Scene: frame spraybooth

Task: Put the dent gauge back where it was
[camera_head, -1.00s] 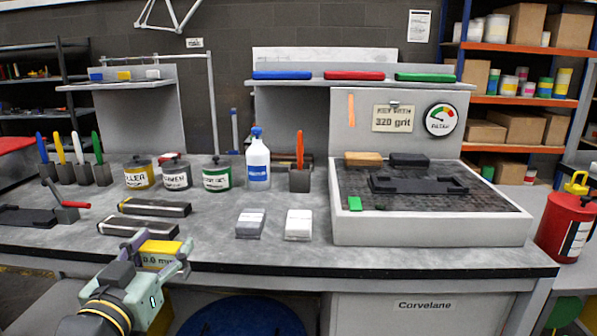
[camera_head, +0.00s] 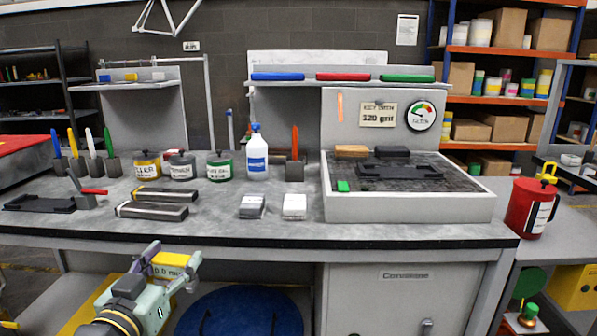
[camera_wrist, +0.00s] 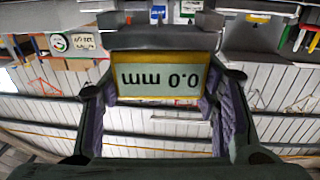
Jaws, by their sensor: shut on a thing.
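The dent gauge (camera_head: 168,270) is a yellow block with a grey display. My gripper (camera_head: 172,260) is shut on it, one finger on each side. The gauge is in the air at the lower left of the head view, in front of the bench and below its front edge in the picture. In the wrist view the gauge (camera_wrist: 158,78) sits between the fingers, and its display reads "0.0 mm" upside down. I cannot tell which spot the gauge came from.
The bench (camera_head: 300,228) holds two dark bars (camera_head: 152,210), two sanding blocks (camera_head: 294,206), several tins (camera_head: 219,167), a spray bottle (camera_head: 257,158) and a grey tray (camera_head: 405,208). A dark flat stand (camera_head: 40,203) lies at its left. A red canister (camera_head: 531,207) stands at the right.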

